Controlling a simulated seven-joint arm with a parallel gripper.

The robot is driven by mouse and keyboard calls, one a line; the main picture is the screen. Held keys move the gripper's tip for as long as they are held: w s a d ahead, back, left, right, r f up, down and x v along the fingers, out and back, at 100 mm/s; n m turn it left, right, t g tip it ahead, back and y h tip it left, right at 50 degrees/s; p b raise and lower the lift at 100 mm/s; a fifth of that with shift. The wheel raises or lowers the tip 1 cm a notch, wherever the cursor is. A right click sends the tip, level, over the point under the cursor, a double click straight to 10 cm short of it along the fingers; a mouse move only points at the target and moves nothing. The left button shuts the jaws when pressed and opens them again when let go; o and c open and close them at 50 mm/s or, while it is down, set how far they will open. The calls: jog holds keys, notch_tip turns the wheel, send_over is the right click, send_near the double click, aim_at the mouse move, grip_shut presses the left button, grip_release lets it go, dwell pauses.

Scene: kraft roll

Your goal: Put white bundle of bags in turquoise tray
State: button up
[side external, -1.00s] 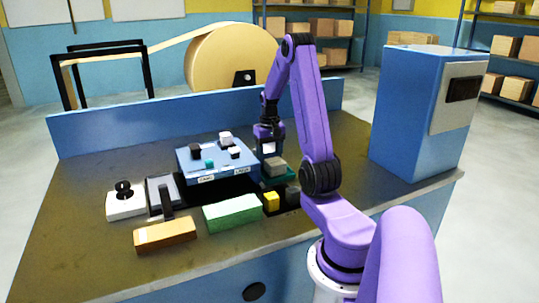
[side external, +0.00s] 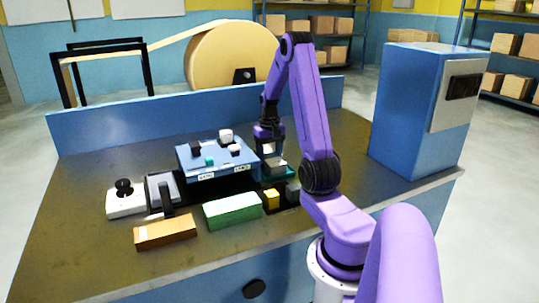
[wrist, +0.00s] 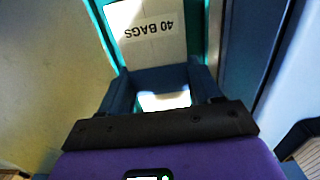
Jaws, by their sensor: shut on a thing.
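My gripper (side external: 269,148) is shut on a small white bundle (wrist: 165,101), seen between the fingers in the wrist view and just below them in the side view. The turquoise tray (side external: 283,179) lies right under and slightly to the right of the gripper; its edge also shows in the wrist view (wrist: 108,35). A pale bundle marked "40 BAGS" (wrist: 146,32) lies in the tray, beyond the fingertips in the wrist view. Whether the held bundle touches the tray or the pale bundle is unclear.
A blue box with small blocks on top (side external: 214,158) stands just left of the gripper. A green block (side external: 232,210), a yellow block (side external: 271,200) and an orange-brown block (side external: 165,232) are in front. A tall blue cabinet (side external: 416,110) stands right.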

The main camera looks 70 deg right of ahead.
jog(key=o, duration=1.2)
notch_tip(320, 180, up, 17)
jog(key=shift+a+r, duration=0.1)
jog(key=shift+r, duration=0.05)
